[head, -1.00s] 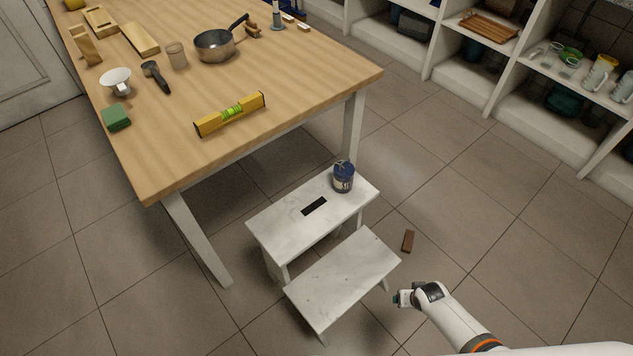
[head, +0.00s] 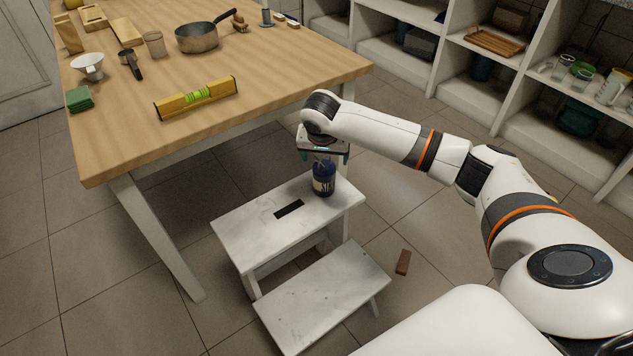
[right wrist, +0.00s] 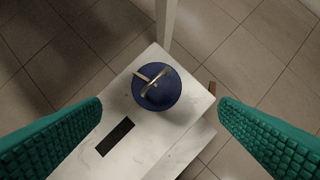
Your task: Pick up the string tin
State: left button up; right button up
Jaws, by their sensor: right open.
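The string tin (head: 323,181) is a dark blue tin with a pale label. It stands upright on the top step of the white step stool (head: 240,232), near its far right corner. In the right wrist view the tin (right wrist: 158,92) shows from above, with a tan piece on its blue top, between and beyond the two green fingers. My right gripper (head: 323,158) is open and points down just above the tin. From these frames I cannot tell whether the fingers reach down beside it. My left gripper is not in view.
The wooden table (head: 270,90) stands close behind the stool, with a yellow spirit level (head: 196,98) near its edge. A brown block (head: 403,262) lies on the floor right of the stool. White shelves (head: 440,75) stand at the back right.

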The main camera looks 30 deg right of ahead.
aim_at(324, 168)
jog(key=b+x, duration=0.1)
jog(key=x, duration=0.4)
jog(key=shift+f, duration=0.1)
jog(key=b+x, duration=0.2)
jog(key=x, duration=0.1)
jog(key=shift+w+f, duration=0.2)
jog(key=shift+w, duration=0.05)
jog(key=shift+w+d+f, duration=0.1)
jog(key=shift+w+f, duration=0.05)
jog(key=shift+f, duration=0.55)
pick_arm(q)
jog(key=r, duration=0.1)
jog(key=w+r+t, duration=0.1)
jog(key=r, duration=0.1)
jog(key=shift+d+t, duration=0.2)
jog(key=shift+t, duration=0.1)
pick_arm(e)
jog(key=shift+r, duration=0.1)
jog(key=c, duration=1.1)
